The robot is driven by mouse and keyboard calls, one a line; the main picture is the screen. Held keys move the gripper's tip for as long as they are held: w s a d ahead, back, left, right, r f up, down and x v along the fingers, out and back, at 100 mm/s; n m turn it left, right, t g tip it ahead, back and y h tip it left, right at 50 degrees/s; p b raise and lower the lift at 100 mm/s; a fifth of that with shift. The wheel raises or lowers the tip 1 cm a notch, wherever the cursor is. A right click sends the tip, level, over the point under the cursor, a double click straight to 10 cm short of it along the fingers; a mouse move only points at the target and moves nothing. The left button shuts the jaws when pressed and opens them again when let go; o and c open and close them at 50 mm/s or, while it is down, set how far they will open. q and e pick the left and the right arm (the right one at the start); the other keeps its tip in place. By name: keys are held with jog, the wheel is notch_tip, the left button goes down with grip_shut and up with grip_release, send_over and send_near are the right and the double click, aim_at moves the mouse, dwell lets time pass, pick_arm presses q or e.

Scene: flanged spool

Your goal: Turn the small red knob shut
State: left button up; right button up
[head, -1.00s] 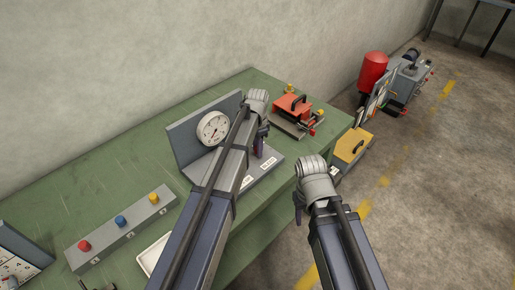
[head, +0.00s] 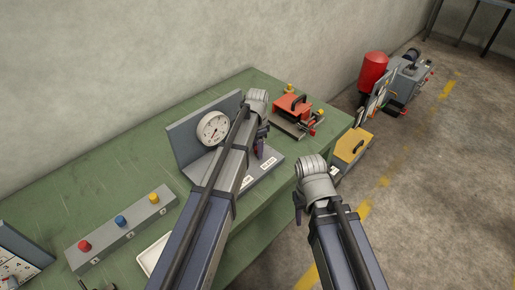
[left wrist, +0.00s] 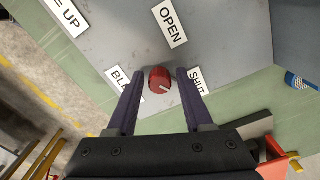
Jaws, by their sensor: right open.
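The small red knob (left wrist: 160,80) sits on a grey panel (left wrist: 215,45) in the left wrist view, with a white mark on its face pointing to the lower right. An OPEN label (left wrist: 170,24) is above it and a SHUT label (left wrist: 198,80) to its right, partly behind a finger. My left gripper (left wrist: 160,76) is open, with one finger on each side of the knob and small gaps visible. In the head view my left gripper (head: 261,143) is over the gauge stand's base and the knob is hidden. My right gripper (head: 299,207) hangs off the bench's right edge, open.
A round gauge (head: 214,128) stands behind my left arm on the green bench (head: 110,185). A grey button box (head: 125,228) is at the left. An orange clamp-like device (head: 293,106) is beyond the left gripper. A yellow case (head: 352,146) stands off the bench.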

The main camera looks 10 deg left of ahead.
pick_arm(q)
jog(key=shift+o, duration=0.6)
jog(key=shift+r, duration=0.1)
notch_tip(320, 180, up, 8)
jog(key=p, duration=0.8)
jog(key=shift+f, duration=0.2)
